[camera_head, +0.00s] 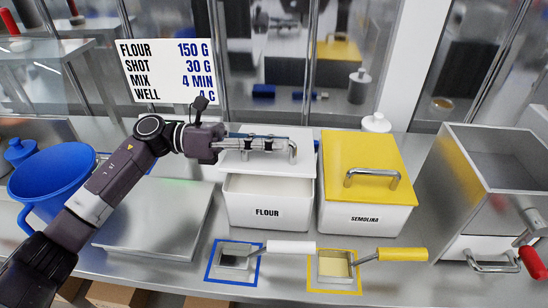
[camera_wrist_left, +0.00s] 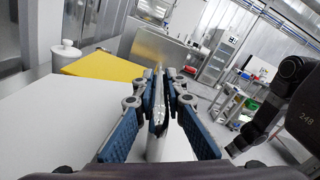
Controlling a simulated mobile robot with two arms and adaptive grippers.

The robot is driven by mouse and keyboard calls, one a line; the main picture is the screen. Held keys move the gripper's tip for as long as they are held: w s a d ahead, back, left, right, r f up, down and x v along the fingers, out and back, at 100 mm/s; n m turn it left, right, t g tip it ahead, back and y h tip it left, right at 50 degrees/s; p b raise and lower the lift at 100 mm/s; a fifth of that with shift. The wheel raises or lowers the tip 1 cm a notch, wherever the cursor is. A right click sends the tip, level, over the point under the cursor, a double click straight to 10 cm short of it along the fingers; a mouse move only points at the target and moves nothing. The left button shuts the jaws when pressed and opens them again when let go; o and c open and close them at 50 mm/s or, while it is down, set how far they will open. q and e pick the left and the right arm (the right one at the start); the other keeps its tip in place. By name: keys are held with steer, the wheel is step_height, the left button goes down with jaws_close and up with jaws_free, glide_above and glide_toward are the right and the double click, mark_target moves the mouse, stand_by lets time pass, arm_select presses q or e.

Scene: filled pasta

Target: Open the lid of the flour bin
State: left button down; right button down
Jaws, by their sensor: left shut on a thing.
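The white flour bin (camera_head: 267,212), labelled FLOUR, stands on the steel counter in the head view. Its white lid (camera_head: 262,165) sits up and back from the front rim, and a strip of the bin's inside shows below the lid's front edge. My left gripper (camera_head: 270,144) reaches in from the left and is shut on the lid's metal handle (camera_head: 293,153). In the left wrist view, the blue-padded fingers (camera_wrist_left: 160,105) close around the metal bar. A white surface, likely the lid (camera_wrist_left: 60,115), lies beside them.
The semolina bin (camera_head: 368,219) with its closed yellow lid (camera_head: 365,150) stands close on the right. Two scoops lie in front, one with a white handle (camera_head: 290,247) and one with a yellow handle (camera_head: 402,254). A blue bowl (camera_head: 52,178) and a steel plate (camera_head: 160,215) are left.

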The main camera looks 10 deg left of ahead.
arm_select(q)
steer(key=w+r+n, duration=0.4)
steer(key=w+r, duration=0.1)
steer(key=r, duration=0.1)
steer(key=shift+r, duration=0.15)
stand_by(0.3)
steer(key=c, duration=2)
jaws_free()
steer(key=shift+o, duration=0.2)
steer(key=a, duration=1.2)
steer(key=shift+p, duration=0.3)
